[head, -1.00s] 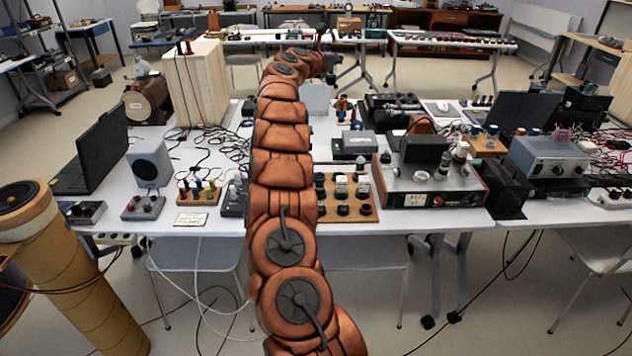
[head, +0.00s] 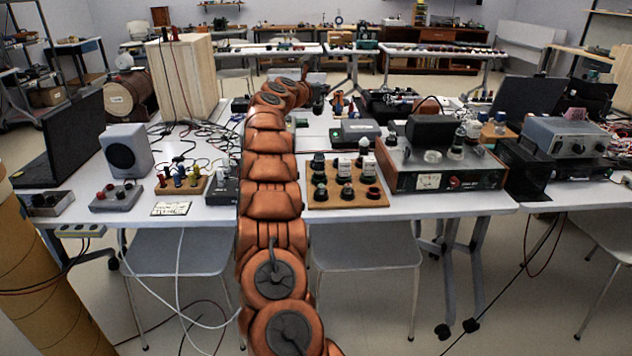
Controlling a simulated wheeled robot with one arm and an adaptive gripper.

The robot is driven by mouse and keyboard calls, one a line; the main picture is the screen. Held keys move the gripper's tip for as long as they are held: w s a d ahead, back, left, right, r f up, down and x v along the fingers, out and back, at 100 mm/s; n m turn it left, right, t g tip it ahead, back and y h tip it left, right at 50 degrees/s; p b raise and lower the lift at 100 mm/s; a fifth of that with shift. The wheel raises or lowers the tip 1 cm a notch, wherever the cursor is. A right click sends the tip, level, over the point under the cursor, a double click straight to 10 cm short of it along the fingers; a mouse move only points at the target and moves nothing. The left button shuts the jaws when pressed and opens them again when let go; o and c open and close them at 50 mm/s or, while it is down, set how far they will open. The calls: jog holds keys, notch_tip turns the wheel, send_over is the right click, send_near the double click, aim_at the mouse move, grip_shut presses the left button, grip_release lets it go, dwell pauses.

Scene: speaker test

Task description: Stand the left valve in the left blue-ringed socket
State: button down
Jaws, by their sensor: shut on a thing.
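My gripper (head: 318,92) is small and dark at the far end of my arm, above the back of the table. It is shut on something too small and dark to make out. A wooden board (head: 318,199) near the front edge carries several black round parts and white-topped parts. A wood-sided amplifier (head: 399,181), right of the board, has a few round valve-like parts on top, among them one pale one (head: 432,156). I cannot pick out blue rings or tell which part is the left valve or left socket. My arm hides a strip of the table.
A grey speaker (head: 127,150), a small board with colored posts (head: 181,182) and a laptop (head: 74,135) stand left of my arm. A black box (head: 354,132) lies behind the wooden board. Loose cables cover the left part of the table. A grey instrument (head: 563,137) stands at right.

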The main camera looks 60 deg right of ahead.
jog(key=shift+f+b, duration=5.95)
jog(key=shift+f, duration=3.15)
jog(key=shift+f, duration=0.35)
jog(key=c, duration=1)
grip_release()
jog(key=shift+r, duration=0.1)
jog(key=shift+r, duration=0.35)
jog(key=shift+a+b, duration=0.65)
jog(key=shift+a, duration=1.05)
jog(key=shift+s+a+r+b, duration=0.1)
jog(key=shift+a+r+b, duration=0.2)
jog(key=shift+a, duration=1.1)
jog(key=shift+s+a+r+b, duration=0.1)
jog(key=shift+a+r+b, duration=0.2)
jog(key=shift+a, duration=1.15)
jog(key=shift+a+r+b, duration=0.2)
jog(key=shift+a+b, duration=0.2)
jog(key=shift+a, duration=1)
